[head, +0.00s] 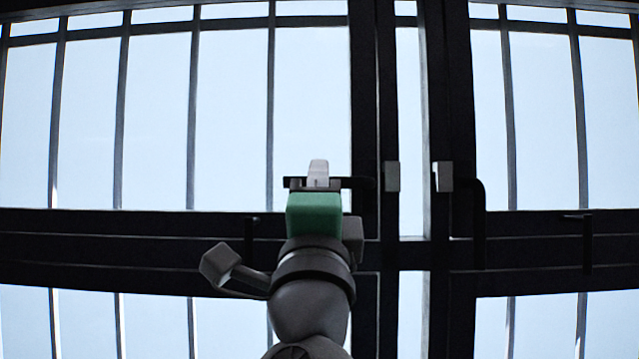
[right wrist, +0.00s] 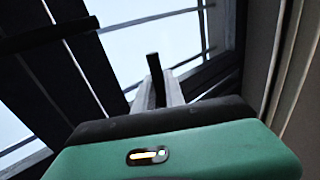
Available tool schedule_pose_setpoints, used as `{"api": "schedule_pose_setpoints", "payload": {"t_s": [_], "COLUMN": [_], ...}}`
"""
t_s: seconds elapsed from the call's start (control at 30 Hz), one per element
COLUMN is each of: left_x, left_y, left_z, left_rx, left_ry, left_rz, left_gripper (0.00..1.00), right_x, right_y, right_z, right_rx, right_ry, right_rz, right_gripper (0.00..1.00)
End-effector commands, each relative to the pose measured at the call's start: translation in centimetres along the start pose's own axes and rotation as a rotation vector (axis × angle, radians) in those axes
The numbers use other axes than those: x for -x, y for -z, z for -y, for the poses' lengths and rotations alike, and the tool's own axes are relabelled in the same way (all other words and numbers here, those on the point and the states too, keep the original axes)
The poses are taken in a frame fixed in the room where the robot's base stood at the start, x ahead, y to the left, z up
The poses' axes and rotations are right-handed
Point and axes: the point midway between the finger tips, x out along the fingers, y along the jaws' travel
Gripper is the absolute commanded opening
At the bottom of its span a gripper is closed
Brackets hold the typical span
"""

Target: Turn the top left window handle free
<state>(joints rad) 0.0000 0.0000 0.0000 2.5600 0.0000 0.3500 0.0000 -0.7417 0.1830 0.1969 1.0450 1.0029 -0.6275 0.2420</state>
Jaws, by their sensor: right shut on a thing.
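The top left window handle is a black lever (head: 358,183) that stands about level, reaching left from its grey mount (head: 392,177) on the dark frame. My right gripper (head: 318,174), with its green body, rises from below in the head view, its pale fingers at the lever's left part. In the right wrist view the fingers (right wrist: 166,91) are shut around a dark bar (right wrist: 154,70), which is the lever. The gripper's fingers hide part of the lever in the head view. My left gripper is in neither view.
The other upper handle, a black lever (head: 479,225), hangs down beside its grey mount (head: 444,176) on the right window. Lower, smaller dark handles stand at left (head: 250,236) and right (head: 588,243). Thin upright bars cross the bright panes.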

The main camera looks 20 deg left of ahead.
Motion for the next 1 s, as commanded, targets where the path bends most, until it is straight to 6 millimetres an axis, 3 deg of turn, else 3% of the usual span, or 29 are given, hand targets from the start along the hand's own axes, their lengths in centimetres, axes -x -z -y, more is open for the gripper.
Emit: {"api": "schedule_pose_setpoints", "payload": {"t_s": [0.17,0.2,0.33,0.67,0.77,1.0], "left_x": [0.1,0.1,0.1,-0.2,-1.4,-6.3], "left_y": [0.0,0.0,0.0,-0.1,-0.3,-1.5], "left_z": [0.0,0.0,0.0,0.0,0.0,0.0], "left_rx": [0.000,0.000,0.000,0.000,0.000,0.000], "left_ry": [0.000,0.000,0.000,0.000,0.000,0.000], "left_rz": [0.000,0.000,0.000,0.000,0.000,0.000], "left_gripper": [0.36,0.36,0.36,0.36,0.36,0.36], "right_x": [-0.1,-0.1,-0.1,0.3,1.7,8.4], "right_y": [0.2,0.2,0.2,0.1,0.1,0.0], "right_z": [0.7,0.7,0.6,0.3,-0.1,-0.8], "right_rx": [-0.003,-0.003,-0.003,-0.002,-0.004,-0.004], "right_ry": [0.010,0.010,0.008,0.005,0.005,0.005], "right_rz": [-0.003,-0.003,-0.002,0.000,0.001,0.002], "right_gripper": [0.00,0.18,0.35,0.36,0.36,0.36]}}
